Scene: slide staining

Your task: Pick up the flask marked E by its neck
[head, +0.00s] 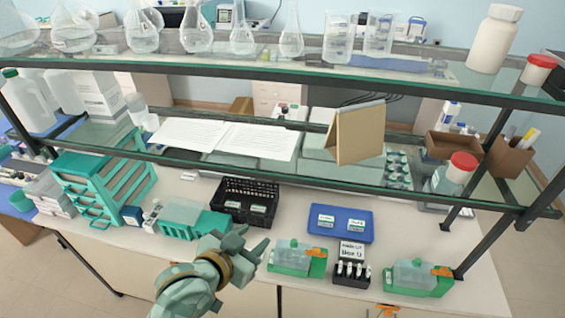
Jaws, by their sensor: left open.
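The left vessel (290,254) is at the front middle of the bench; the right vessel (411,272) is at the front right. I cannot read a mark E on either. My left gripper (254,240) is open and empty, just left of the left vessel and apart from it in the picture.
A black holder (351,274) with small vials stands between the vessels. Behind are a blue tray (341,236) with labelled pieces and a black crate (236,211). Teal racks (93,192) stand at left. A glass shelf (300,166) hangs over the bench, with its front edge above the work area.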

